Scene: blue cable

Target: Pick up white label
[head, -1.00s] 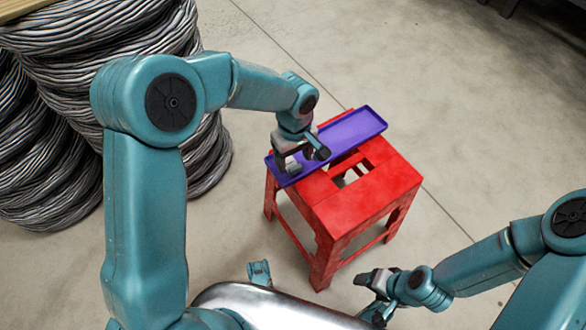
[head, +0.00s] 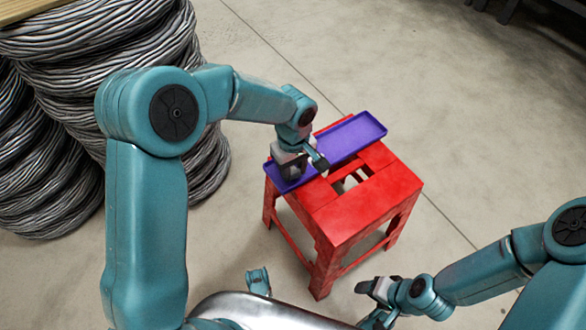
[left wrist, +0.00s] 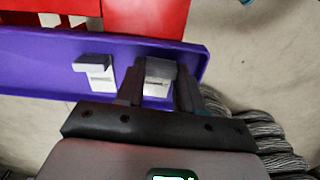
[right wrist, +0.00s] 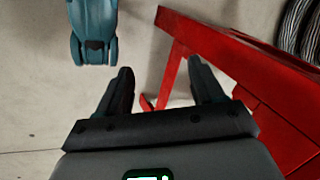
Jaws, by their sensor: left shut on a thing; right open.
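A purple tray (head: 352,138) lies on a red stool (head: 365,205); it also shows in the left wrist view (left wrist: 40,62). On the tray are two small grey-and-white pieces. One white label (left wrist: 158,83) is between the fingers of my left gripper (left wrist: 158,88), which is shut on it at the tray. The other piece (left wrist: 96,72) lies apart to its left. In the head view my left gripper (head: 297,170) is over the tray's near left end and hides the pieces. My right gripper (head: 372,290) is open and empty, low beside the stool; its spread fingers show in the right wrist view (right wrist: 160,85).
Large stacks of grey cable coils (head: 130,75) stand at the left behind my left arm. The stool's red frame (right wrist: 240,75) is close to the right gripper's right finger. Concrete floor (head: 470,110) is clear to the right.

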